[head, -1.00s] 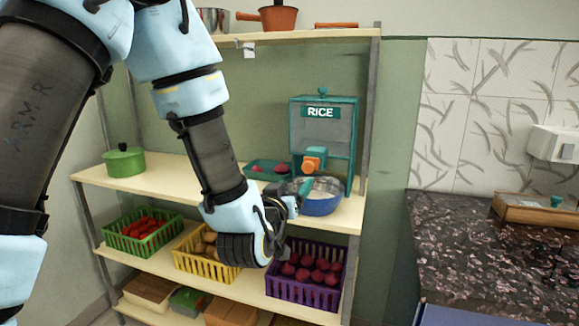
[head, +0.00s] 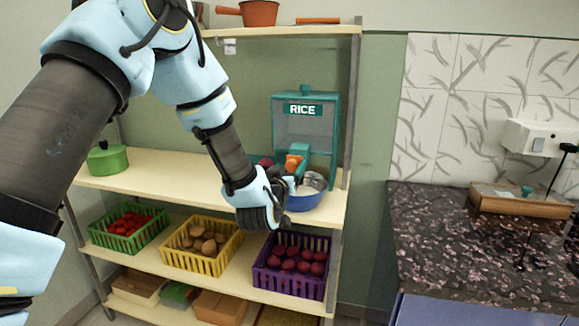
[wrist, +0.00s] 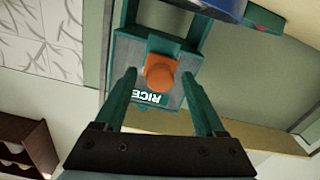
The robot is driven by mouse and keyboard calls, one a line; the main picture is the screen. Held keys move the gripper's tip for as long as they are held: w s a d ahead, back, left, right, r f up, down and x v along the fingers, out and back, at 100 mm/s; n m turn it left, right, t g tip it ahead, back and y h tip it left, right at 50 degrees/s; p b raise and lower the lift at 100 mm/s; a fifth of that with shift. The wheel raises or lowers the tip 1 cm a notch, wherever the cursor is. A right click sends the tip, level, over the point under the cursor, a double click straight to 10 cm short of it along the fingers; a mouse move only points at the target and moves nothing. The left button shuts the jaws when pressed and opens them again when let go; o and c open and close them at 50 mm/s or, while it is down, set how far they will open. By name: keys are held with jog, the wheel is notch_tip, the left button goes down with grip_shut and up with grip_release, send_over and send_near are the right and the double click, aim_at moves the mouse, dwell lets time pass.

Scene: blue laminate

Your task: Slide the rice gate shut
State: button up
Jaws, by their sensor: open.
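The teal rice dispenser (head: 305,125), with a RICE label and a clear front, stands on the shelf at centre right. Its orange gate knob (head: 293,162) sticks out from the teal outlet below the box. The knob (wrist: 160,74) also shows in the wrist view, where the dispenser appears upside down. My gripper (wrist: 159,72) is open, one teal finger on each side of the knob in that picture. I cannot tell how far the fingertips are from it in depth. A blue bowl (head: 306,203) stands under the outlet, partly hidden by my gripper.
A purple crate of dark red produce (head: 291,264) is on the lower shelf below my gripper, beside a yellow crate (head: 201,250). A green pot (head: 107,159) stands at the shelf's left end. A dark counter (head: 470,250) is at the right.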

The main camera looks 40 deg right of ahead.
jog(key=shift+c, duration=0.2)
grip_shut()
dwell(0.3)
dwell(0.8)
